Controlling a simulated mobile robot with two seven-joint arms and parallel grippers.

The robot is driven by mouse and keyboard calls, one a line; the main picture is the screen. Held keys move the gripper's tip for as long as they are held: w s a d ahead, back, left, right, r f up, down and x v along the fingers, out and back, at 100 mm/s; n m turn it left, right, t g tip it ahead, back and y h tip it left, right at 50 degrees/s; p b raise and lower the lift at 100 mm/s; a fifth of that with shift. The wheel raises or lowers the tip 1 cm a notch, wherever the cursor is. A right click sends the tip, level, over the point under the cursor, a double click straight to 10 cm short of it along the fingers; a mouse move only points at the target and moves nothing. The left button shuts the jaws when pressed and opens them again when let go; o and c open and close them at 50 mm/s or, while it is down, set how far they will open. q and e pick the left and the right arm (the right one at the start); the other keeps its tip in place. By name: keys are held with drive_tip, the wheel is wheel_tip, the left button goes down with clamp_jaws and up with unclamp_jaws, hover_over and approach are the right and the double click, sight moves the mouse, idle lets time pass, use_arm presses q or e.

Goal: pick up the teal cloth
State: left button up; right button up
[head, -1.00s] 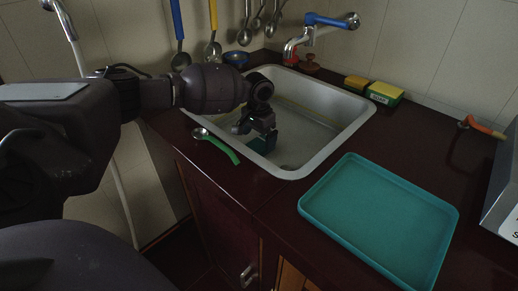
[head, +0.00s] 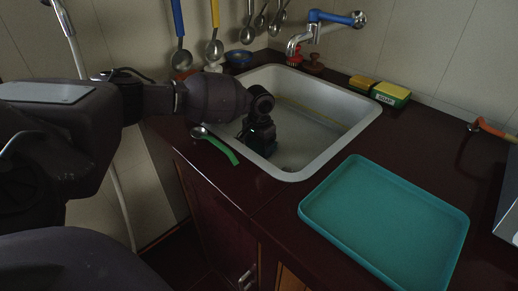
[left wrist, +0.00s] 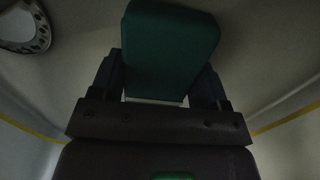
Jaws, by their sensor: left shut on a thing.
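The teal cloth (left wrist: 170,45) is a dark green-teal block with rounded corners in the left wrist view, standing between the two fingers of my left gripper (left wrist: 158,84). The fingers are shut on its sides. In the head view my left gripper (head: 262,146) reaches down into the metal sink (head: 335,142), near its left side. There the cloth is mostly hidden behind the dark gripper. My right gripper is not in view.
A teal tray (head: 385,222) lies on the dark counter, right of the sink. A green-handled spoon (head: 216,145) lies by the sink's left rim. Sponges (head: 391,94) and a blue-handled tap (head: 335,18) are behind. The drain (left wrist: 24,27) shows in the left wrist view.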

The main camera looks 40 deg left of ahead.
use_arm(q)
drive_tip(key=shift+r, duration=0.1)
wheel_tip(320, 180, up, 20)
drive_tip(key=p, duration=0.5)
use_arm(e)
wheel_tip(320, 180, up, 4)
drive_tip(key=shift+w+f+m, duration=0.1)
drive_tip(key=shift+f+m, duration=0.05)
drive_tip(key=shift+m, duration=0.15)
use_arm(q)
drive_tip(key=o, duration=0.4)
drive_tip(key=shift+c, duration=1.2)
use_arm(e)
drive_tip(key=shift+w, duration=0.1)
